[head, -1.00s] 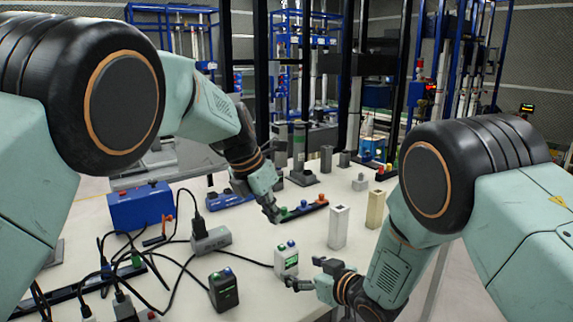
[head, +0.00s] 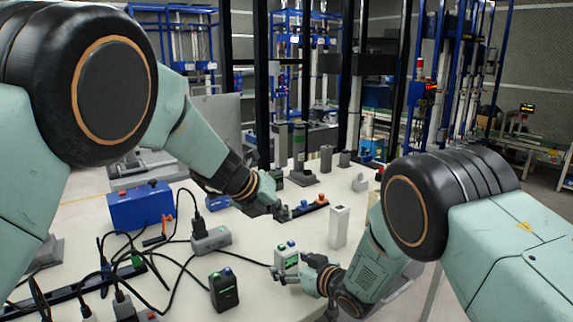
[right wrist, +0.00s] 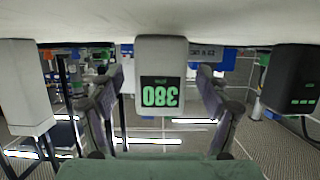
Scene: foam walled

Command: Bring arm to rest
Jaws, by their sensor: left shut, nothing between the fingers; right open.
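My left gripper (head: 279,212) is shut and empty, over the near left end of a dark bar with coloured knobs (head: 311,208) in the head view. I cannot tell whether it touches the bar. My right gripper (head: 289,272) is open just beside a small white device with blue and green knobs (head: 286,256). In the right wrist view, which is upside down, the open fingers of this gripper (right wrist: 159,84) stand on either side of the white device (right wrist: 160,58), with its green display between them. Any contact cannot be told.
A dark device (head: 223,292) stands at the front, left of my right gripper. A pale upright block (head: 339,227) stands behind that gripper. A blue box (head: 138,208), a grey socket block (head: 211,241) and loose black cables crowd the left of the white table (head: 255,244).

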